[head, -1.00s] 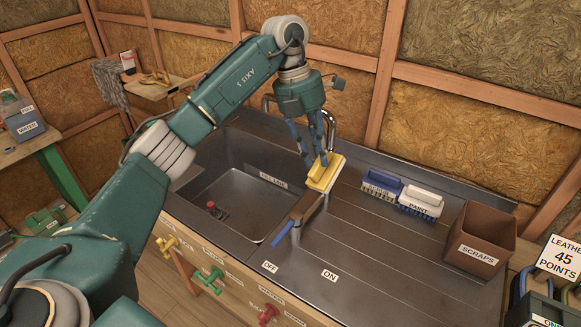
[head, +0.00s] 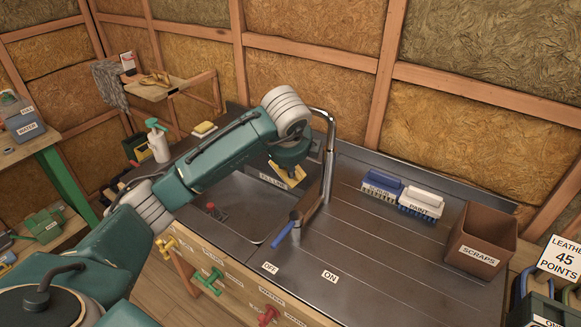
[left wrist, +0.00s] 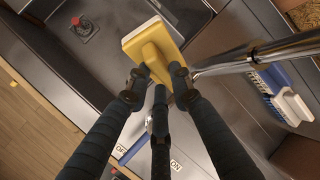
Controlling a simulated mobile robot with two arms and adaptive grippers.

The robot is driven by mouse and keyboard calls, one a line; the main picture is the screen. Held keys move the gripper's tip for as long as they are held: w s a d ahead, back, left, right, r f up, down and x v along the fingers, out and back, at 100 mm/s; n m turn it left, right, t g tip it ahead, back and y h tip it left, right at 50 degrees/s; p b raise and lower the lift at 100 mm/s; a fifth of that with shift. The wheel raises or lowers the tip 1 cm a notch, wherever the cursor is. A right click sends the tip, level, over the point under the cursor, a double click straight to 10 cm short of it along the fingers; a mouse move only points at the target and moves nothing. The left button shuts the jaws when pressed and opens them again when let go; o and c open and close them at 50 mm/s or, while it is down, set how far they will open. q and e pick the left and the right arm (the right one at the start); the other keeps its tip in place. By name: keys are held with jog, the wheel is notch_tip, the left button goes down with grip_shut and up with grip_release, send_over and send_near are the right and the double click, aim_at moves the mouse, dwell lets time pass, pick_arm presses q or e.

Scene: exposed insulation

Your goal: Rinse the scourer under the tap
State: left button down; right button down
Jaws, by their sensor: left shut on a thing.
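The yellow scourer (head: 287,173), a block with a raised grip and a pale rim, is held over the right part of the steel sink (head: 236,212). It also shows in the left wrist view (left wrist: 140,38). My left gripper (left wrist: 157,78) is shut on its grip; in the head view the arm mostly hides the fingers. The tap (head: 329,150), a tall chrome arch, stands just right of the scourer. I see no water running. The tap's blue-tipped lever (head: 283,234) points toward the front, near the OFF label (head: 270,267). My right gripper is not in view.
The ON label (head: 330,277) is on the counter's front edge. A blue brush (head: 382,186), a white brush (head: 421,202) and a brown SCRAPS bin (head: 482,240) stand on the right drainer. A spray bottle (head: 158,140) and a yellow sponge (head: 204,129) are behind the sink.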

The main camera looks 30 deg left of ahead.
pick_arm(q)
jog(key=w+a, duration=0.2)
jog(key=w+a+f, duration=0.1)
jog(key=w+a, duration=0.1)
jog(key=a, duration=0.1)
jog(key=shift+w+f+b, duration=0.2)
jog(key=shift+b, duration=0.1)
jog(key=w+a+f+b, duration=0.1)
jog(key=w+a, duration=0.3)
jog(key=shift+a+b, duration=0.25)
jog(key=shift+b, duration=0.1)
